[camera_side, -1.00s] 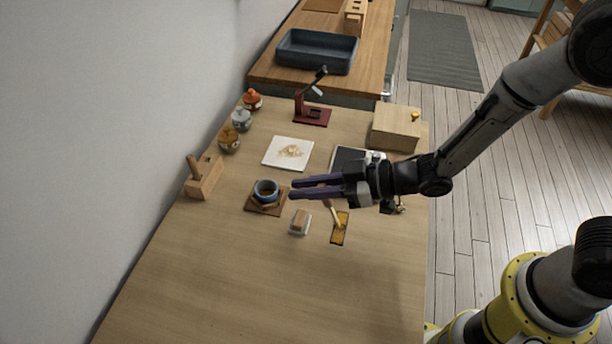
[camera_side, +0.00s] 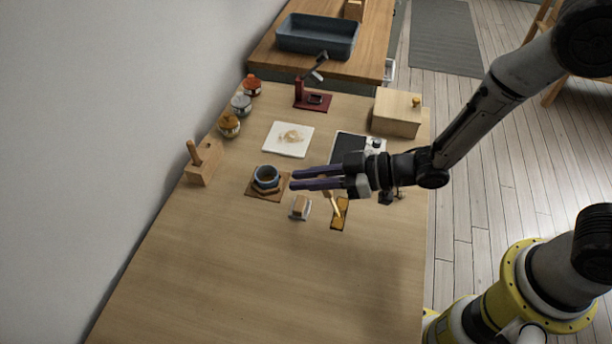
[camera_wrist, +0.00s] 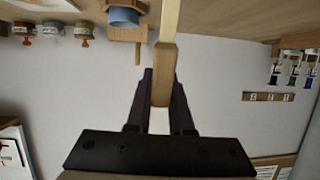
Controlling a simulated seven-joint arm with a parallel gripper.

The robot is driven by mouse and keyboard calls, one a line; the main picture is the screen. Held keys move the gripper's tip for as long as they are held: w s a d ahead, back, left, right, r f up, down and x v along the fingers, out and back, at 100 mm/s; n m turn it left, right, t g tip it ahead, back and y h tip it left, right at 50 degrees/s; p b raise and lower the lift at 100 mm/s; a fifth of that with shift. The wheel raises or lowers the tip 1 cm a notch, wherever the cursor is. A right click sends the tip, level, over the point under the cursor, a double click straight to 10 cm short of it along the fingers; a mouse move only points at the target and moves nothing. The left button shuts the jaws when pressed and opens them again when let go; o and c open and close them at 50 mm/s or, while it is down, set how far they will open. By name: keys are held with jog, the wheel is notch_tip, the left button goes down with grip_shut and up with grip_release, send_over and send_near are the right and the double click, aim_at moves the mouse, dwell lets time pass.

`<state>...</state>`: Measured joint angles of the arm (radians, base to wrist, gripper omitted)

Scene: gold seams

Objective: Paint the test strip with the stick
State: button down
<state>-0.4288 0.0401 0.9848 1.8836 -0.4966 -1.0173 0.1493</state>
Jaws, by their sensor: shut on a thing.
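The stick shows in the wrist view as a pale shaft with a thicker wooden handle (camera_wrist: 163,75), shut between the two dark fingers of my gripper (camera_wrist: 163,88). In the side view my gripper (camera_side: 292,180) lies level above the table, and the stick (camera_side: 331,202) slants down from under its fingers. Its lower end overlaps the amber, dark-edged test strip (camera_side: 339,225); I cannot tell whether it touches. The handle is hidden behind the fingers in the side view.
A blue cup (camera_side: 266,173) stands on a brown board left of the fingertips. A small block on a pale tray (camera_side: 299,214) sits left of the strip. A wooden holder (camera_side: 206,163), white tile (camera_side: 273,144) and wooden box (camera_side: 397,119) stand around. The front table is clear.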

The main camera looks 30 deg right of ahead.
jog(key=shift+f, duration=0.9)
dwell(2.4)
jog(key=shift+r, duration=3)
